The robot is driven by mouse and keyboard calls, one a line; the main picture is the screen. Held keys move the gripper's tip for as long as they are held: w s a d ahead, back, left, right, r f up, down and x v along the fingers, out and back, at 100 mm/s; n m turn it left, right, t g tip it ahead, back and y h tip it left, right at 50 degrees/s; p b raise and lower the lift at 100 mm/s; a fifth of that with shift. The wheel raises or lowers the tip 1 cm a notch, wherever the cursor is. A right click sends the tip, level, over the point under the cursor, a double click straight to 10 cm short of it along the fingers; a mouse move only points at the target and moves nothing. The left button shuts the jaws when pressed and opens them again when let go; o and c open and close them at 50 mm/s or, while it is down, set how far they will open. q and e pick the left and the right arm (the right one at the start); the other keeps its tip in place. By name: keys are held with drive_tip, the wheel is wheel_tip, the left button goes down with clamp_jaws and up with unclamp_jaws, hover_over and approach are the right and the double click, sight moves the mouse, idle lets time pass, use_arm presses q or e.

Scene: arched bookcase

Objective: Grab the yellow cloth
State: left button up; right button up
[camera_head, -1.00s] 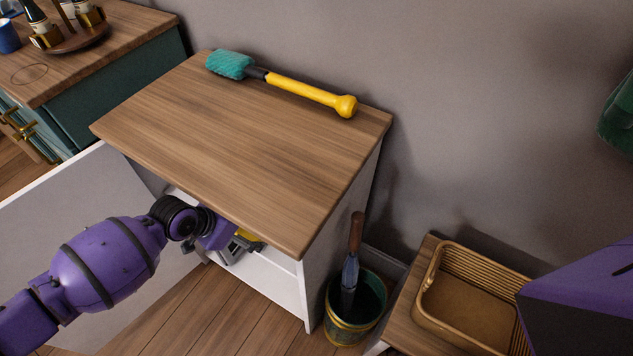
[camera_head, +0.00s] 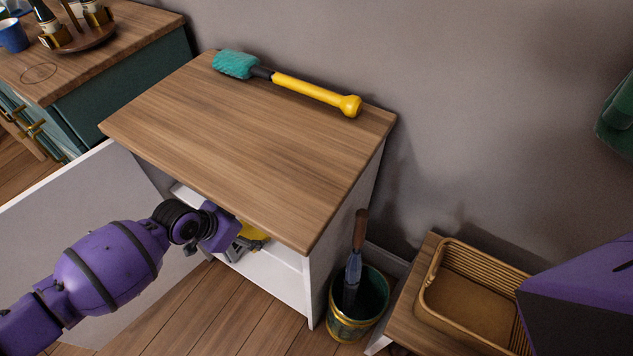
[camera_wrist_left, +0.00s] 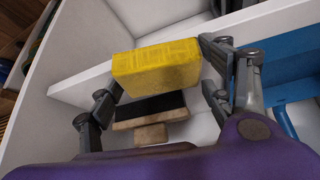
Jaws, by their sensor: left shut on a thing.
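The yellow cloth (camera_wrist_left: 157,69) is a folded, block-shaped piece between the fingers of my left gripper (camera_wrist_left: 160,74) in the left wrist view. The gripper is shut on it, with a finger at each side. In the head view, the left gripper (camera_head: 240,246) is at the open front of the white cabinet (camera_head: 273,280), just under its wooden top. There the cloth (camera_head: 254,236) shows only in part, behind the gripper and below the top's edge. My right gripper is not in view.
A brush with a wooden base (camera_wrist_left: 151,122) lies below the cloth. The cabinet door (camera_head: 75,215) stands open at left. A duster (camera_head: 310,92) lies on the wooden top (camera_head: 230,140). A bucket (camera_head: 360,305) and a basket (camera_head: 470,295) stand at right.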

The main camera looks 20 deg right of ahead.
use_arm(q)
drive_tip(key=o, duration=0.8)
drive_tip(key=shift+s+a+f, duration=0.1)
drive_tip(key=shift+f, duration=0.1)
drive_tip(key=o, duration=0.4)
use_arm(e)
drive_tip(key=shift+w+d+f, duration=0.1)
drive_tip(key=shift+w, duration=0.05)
use_arm(q)
drive_tip(key=shift+r, duration=0.1)
drive_tip(key=shift+r, duration=0.1)
drive_tip(key=v, duration=1.1)
drive_tip(key=shift+a+r, duration=0.15)
drive_tip(key=shift+r, duration=0.2)
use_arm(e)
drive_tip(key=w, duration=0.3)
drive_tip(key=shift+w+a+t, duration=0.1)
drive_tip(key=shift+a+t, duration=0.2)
use_arm(q)
drive_tip(key=shift+c, duration=0.3)
